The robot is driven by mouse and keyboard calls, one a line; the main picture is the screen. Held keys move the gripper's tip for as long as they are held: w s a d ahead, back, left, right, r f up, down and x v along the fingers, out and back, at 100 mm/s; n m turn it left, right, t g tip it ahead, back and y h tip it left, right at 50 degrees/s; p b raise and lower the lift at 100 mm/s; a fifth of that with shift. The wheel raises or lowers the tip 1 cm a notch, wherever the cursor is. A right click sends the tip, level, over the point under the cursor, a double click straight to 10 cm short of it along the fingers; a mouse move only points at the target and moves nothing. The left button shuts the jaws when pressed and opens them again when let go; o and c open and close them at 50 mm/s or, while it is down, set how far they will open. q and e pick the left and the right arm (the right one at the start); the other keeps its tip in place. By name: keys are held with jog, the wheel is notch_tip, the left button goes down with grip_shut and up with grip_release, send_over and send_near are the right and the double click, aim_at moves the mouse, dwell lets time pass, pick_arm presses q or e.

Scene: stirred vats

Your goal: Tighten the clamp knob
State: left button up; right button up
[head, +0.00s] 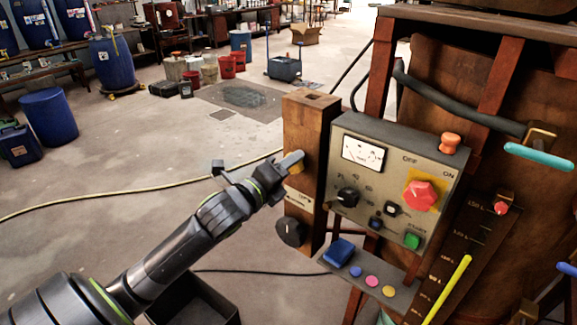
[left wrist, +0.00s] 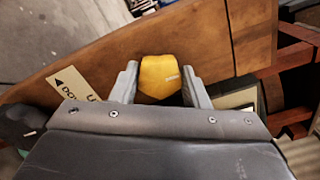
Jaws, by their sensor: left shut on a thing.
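A wooden post (head: 301,130) stands left of the grey control panel. My left gripper (head: 290,163) is at the post's front face, shut on a yellow block (left wrist: 159,76) that sticks out of the wood; in the left wrist view its two grey fingers lie on either side of the block. A black round knob (head: 291,232), which looks like the clamp knob, sits lower on the post, apart from my gripper; a dark shape at the left edge of the left wrist view (left wrist: 25,124) seems to be it. The block's far side is hidden. My right gripper is not in view.
A label with an arrow (left wrist: 79,86) is on the post beside the block. The control panel (head: 350,215) with a red knob (head: 420,195) is close on the right. A small shelf with coloured buttons (head: 372,281) juts out below. Open floor lies left.

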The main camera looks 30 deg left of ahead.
pick_arm(q)
jog(key=o, duration=1)
jog(key=shift+c, duration=0.2)
jog(key=s+a+p, duration=0.1)
jog(key=s+p, duration=0.4)
jog(key=s, duration=1.2)
jog(key=shift+s+a, duration=0.2)
